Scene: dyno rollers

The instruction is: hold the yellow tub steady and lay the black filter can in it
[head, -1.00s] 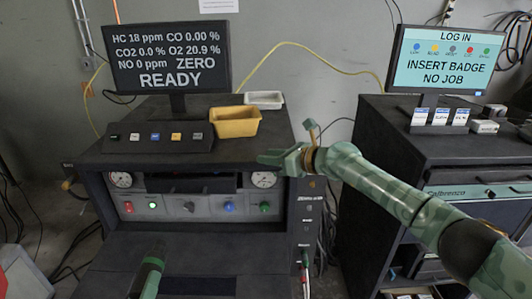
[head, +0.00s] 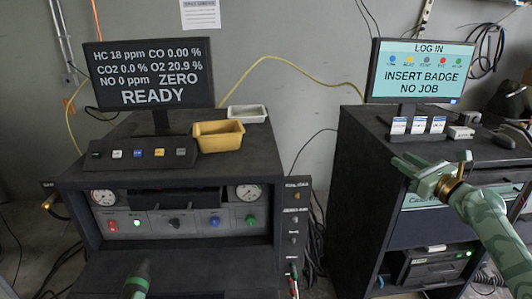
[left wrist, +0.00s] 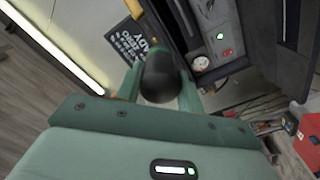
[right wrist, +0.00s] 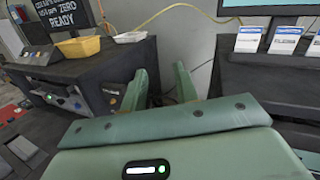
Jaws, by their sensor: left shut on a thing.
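The yellow tub (head: 219,137) stands upright on top of the left dark cabinet, right of a row of small buttons. It also shows in the right wrist view (right wrist: 78,47). My left gripper (left wrist: 160,85) is shut on the black filter can (left wrist: 159,77), which sits between its fingers. In the head view only a small green and dark part of my left gripper (head: 138,279) shows at the bottom edge, low in front of the cabinet. My right gripper (head: 408,168) is open and empty in front of the right cabinet, well right of the tub and apart from it.
A white tray (head: 247,113) stands just behind and right of the tub. A READY monitor (head: 150,75) stands behind the buttons. The right cabinet (head: 375,150) carries a LOG IN monitor (head: 420,72) and small white boxes (head: 419,124). A gap separates the cabinets.

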